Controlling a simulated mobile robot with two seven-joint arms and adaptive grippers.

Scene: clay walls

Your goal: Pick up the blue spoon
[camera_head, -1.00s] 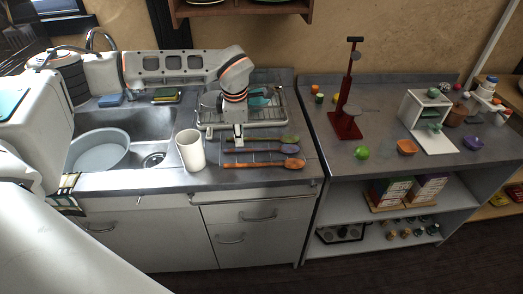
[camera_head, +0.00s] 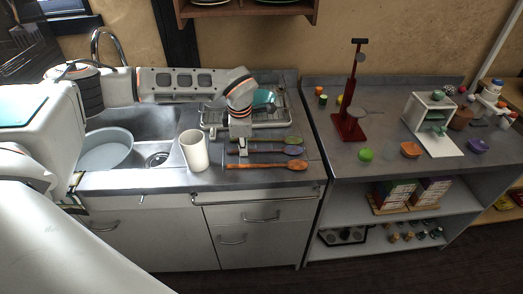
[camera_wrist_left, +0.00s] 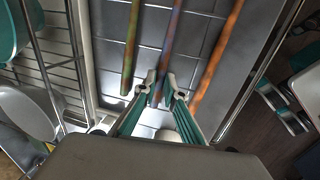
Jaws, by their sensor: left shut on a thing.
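Three spoons lie side by side on the counter, right of the white cup. The blue spoon (camera_head: 293,151), purplish-blue, lies between the green spoon (camera_head: 291,140) and the orange spoon (camera_head: 297,165). My left gripper (camera_head: 242,152) is at the left end of its handle. In the left wrist view the fingers (camera_wrist_left: 161,88) are shut on the blue handle (camera_wrist_left: 171,40). The green handle (camera_wrist_left: 132,45) is left of the fingers and the orange handle (camera_wrist_left: 215,60) right of them, both outside the grip. My right gripper is not in view.
The white cup (camera_head: 194,151) stands close left of my gripper. The sink (camera_head: 150,122) is further left, with a grey basin (camera_head: 106,149) in it. The dish rack (camera_head: 275,115) stands behind the spoons. A second counter (camera_head: 350,152) with a red stand (camera_head: 347,126) is to the right.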

